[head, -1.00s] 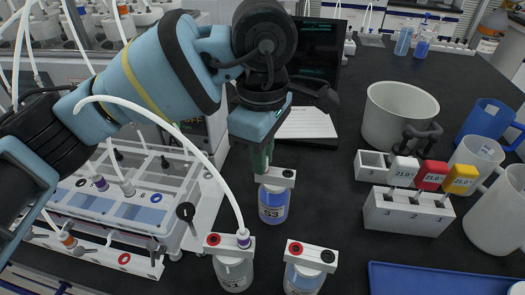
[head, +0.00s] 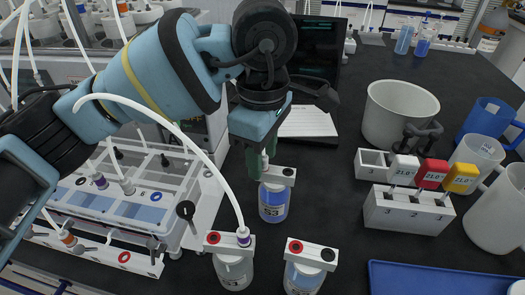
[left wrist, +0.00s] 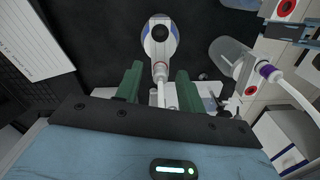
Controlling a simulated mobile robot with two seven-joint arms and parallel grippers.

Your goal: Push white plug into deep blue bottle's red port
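The deep blue bottle (head: 273,205), labelled S3, stands upright on the dark bench under my left gripper (head: 264,168). Its white cap bar (head: 284,175) has a black port (left wrist: 160,32) and a red-ringed port (left wrist: 160,67). The white plug (left wrist: 160,92) stands at the red port, between the green fingers of my left gripper (left wrist: 158,88). Gaps show on both sides of the plug, so the fingers are open around it. How deep it sits cannot be told. In the head view, the fingers hide the red port. My right gripper is not in view.
Two more capped bottles stand in front: a greyish one (head: 233,270) with a white tube in its cap, and a light blue one (head: 302,280). A rack with tubs (head: 150,195) is at left. A plug holder (head: 408,212), white pot (head: 398,118) and blue tray (head: 440,280) are right.

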